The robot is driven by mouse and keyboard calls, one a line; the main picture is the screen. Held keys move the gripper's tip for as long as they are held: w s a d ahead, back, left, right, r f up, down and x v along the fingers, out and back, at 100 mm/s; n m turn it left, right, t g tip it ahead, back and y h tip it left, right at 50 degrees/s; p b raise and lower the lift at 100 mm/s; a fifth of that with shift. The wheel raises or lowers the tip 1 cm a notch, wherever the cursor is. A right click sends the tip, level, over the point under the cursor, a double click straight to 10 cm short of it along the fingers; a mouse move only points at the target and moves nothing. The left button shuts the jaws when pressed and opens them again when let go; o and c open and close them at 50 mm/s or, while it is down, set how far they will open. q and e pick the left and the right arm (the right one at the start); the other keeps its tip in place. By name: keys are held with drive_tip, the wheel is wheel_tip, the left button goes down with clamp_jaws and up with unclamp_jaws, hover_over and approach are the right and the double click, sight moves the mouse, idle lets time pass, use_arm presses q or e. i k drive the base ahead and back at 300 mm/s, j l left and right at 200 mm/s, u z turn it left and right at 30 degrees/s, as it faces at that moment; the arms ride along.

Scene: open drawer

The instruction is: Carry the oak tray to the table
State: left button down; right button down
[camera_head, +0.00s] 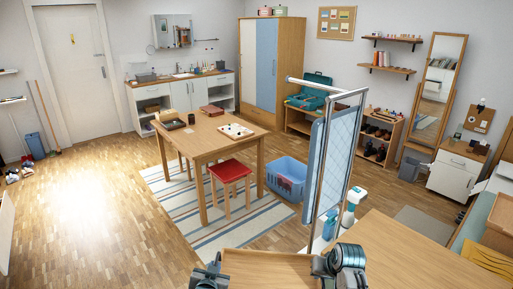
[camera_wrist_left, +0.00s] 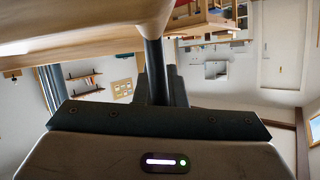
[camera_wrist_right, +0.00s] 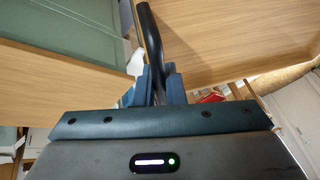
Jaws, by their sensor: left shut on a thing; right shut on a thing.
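The oak tray (camera_head: 265,272) is at the bottom of the head view, its lower part cut off by the frame. My left gripper (camera_head: 212,270) is at its left end and my right gripper (camera_head: 325,266) at its right end. In the left wrist view the left jaws (camera_wrist_left: 158,85) are shut on a dark handle. In the right wrist view the right jaws (camera_wrist_right: 155,85) are shut on a dark curved handle (camera_wrist_right: 150,35). The wooden table (camera_head: 183,140) stands well ahead, towards the left.
On the table are a white board (camera_head: 236,131), a dark box and reddish boxes. A red stool (camera_head: 230,171) stands at its near side, a blue crate (camera_head: 287,178) to its right. A metal-framed screen (camera_head: 330,160) stands close ahead. A wooden counter (camera_head: 400,255) is at right.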

sight(198, 138)
drive_tip(key=i+j+u, duration=0.15)
drive_tip(key=i, duration=0.4)
drive_tip(key=i+j+u, duration=0.1)
drive_tip(key=i, duration=0.45)
drive_tip(key=i+u, duration=0.15)
drive_tip(key=i, duration=0.4)
drive_tip(key=i+u, duration=0.15)
drive_tip(key=i, duration=0.4)
drive_tip(key=i+l+u, duration=0.15)
drive_tip(key=i, duration=0.45)
drive_tip(key=i+l+u, duration=0.1)
drive_tip(key=i, duration=0.45)
drive_tip(key=i+l+u, duration=0.15)
drive_tip(key=i, duration=0.4)
drive_tip(key=i+l+u, duration=0.15)
drive_tip(key=i+l, duration=0.15)
drive_tip(key=i, duration=0.2)
drive_tip(key=i+l+u, duration=0.1)
drive_tip(key=l, duration=0.2)
drive_tip(key=i+l+u, duration=0.1)
drive_tip(key=l, duration=0.25)
drive_tip(key=i+l, duration=0.2)
drive_tip(key=i+l+u, duration=0.15)
drive_tip(key=l, duration=0.3)
